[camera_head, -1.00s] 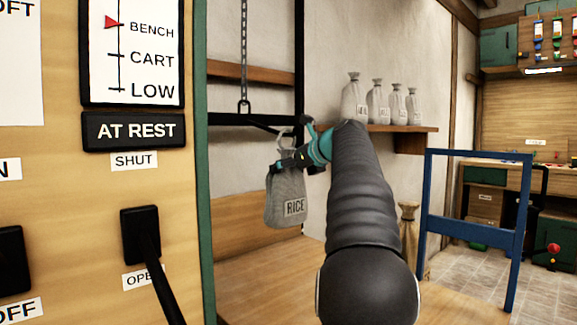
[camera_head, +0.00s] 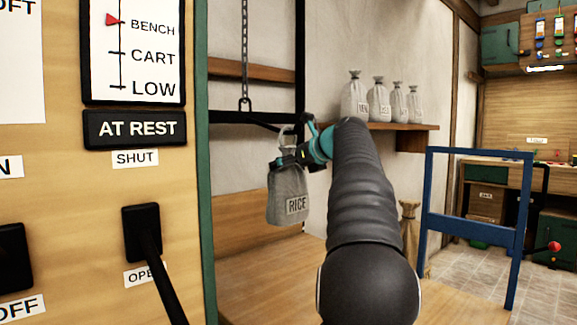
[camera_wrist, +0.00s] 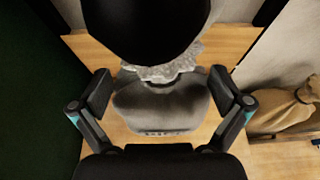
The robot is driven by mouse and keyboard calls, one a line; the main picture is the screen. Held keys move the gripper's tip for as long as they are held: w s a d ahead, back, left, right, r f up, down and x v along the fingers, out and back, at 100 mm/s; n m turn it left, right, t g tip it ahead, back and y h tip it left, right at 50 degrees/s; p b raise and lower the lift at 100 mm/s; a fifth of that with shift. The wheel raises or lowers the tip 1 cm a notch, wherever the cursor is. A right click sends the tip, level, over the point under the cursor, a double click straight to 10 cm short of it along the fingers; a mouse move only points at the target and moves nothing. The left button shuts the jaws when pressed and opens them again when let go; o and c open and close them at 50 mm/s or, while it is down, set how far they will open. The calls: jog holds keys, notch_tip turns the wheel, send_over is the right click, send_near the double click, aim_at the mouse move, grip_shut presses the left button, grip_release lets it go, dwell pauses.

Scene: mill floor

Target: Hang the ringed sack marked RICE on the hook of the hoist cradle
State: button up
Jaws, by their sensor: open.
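The grey sack marked RICE (camera_head: 288,196) hangs upright below the dark bar of the hoist cradle (camera_head: 237,117). Its pale ring (camera_head: 287,136) stands up at the end of that bar; the hook itself is too small and dark to make out, so I cannot tell exactly how the ring sits on it. My gripper (camera_head: 290,160) is at the sack's neck. In the wrist view my gripper (camera_wrist: 160,84) is open, with a finger on either side of the sack (camera_wrist: 160,105) and gaps between. A dark round shape hides the sack's top there.
A chain (camera_head: 245,55) holds the cradle. Several pale sacks stand on a wall shelf (camera_head: 405,127) behind my arm. A tan sack (camera_head: 409,225) stands lower right, near a blue frame (camera_head: 474,236). A panel with levers (camera_head: 141,232) fills the left and reads AT REST.

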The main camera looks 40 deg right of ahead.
jog(key=v, duration=1.2)
